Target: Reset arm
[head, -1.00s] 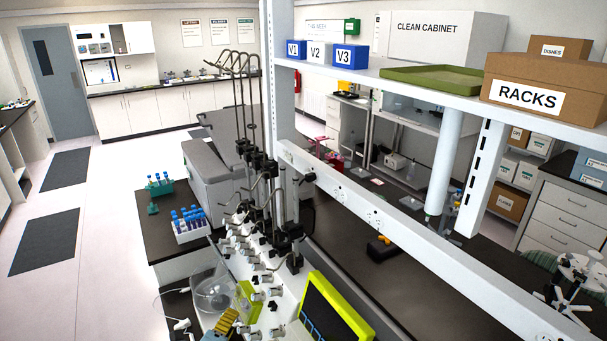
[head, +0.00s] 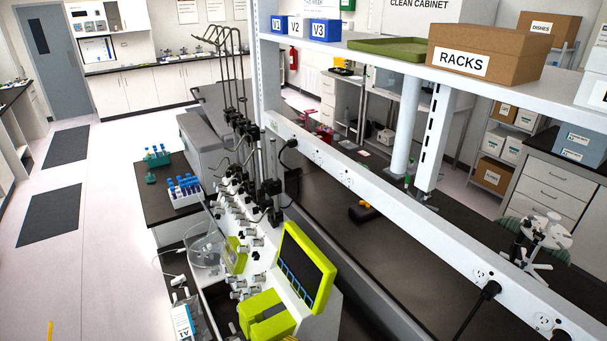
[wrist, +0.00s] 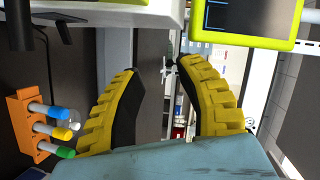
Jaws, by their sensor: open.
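My gripper (wrist: 158,68) shows in the wrist view as two yellow ridged fingers with dark inner pads. They stand apart with nothing held between them. The pale blue-grey body of the gripper fills the bottom of that view. A lime-framed screen (wrist: 245,22) lies beyond the right finger. The same kind of screen (head: 306,268) stands on the white cell processor (head: 262,262) at the lower middle of the head view. I cannot clearly make out the gripper in the head view.
An orange rack (wrist: 20,118) with blue, yellow and green-capped tubes is left of the fingers. Blue-capped tubes stand in a white rack (head: 186,199) on the dark bench. A shelf beam (head: 400,226) crosses right of the processor. The floor (head: 105,240) at left is clear.

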